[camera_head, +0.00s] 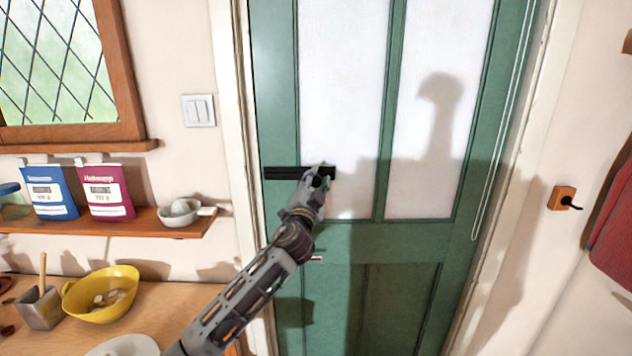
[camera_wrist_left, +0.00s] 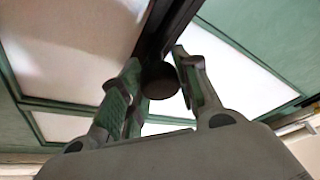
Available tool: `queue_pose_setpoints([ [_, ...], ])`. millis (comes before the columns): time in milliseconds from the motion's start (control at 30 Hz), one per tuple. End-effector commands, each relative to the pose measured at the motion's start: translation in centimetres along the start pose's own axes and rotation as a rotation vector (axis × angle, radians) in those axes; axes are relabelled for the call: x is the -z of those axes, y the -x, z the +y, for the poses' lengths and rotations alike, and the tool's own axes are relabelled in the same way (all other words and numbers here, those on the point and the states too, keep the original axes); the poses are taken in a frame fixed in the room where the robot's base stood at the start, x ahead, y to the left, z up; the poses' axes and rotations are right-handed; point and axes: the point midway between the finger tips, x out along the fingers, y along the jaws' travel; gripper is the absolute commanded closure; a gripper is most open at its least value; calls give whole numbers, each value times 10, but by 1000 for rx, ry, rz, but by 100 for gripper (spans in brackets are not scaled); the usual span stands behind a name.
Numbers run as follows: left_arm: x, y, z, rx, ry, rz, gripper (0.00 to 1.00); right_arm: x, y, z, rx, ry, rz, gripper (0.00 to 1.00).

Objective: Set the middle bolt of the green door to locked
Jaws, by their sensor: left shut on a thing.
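The green door (camera_head: 400,238) stands closed in its white frame, with frosted panes in its upper half. A black bolt (camera_head: 282,173) lies horizontally across the left stile of the door at mid height. My left gripper (camera_head: 322,180) is at the bolt's right end. In the left wrist view, the fingers of my left gripper (camera_wrist_left: 160,88) are around a dark round knob (camera_wrist_left: 160,80) on the black bolt. The gripper covers part of the bolt in the head view, so I cannot tell its exact setting. My right gripper is not in view.
A wooden shelf (camera_head: 100,219) with a blue packet, a pink packet and a small white bowl (camera_head: 181,211) is left of the door. Below, a counter holds a yellow bowl (camera_head: 101,293). A light switch (camera_head: 198,110) is on the wall.

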Motion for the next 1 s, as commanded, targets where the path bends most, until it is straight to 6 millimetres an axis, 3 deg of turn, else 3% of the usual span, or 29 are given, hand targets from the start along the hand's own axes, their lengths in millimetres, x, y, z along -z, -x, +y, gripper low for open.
queue_pose_setpoints([
  [400, -22, 7, -23, 0, 1, -1, 100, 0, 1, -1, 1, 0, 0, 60],
  [700, -24, 7, -25, 1, -1, -2, 100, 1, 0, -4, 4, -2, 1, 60],
  [733, -24, 7, -25, 1, -1, -3, 64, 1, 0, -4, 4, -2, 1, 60],
  [867, -24, 7, -25, 1, -1, -2, 48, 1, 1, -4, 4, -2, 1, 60],
  [1000, -23, 7, -24, 0, 0, -1, 46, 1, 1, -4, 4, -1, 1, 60],
])
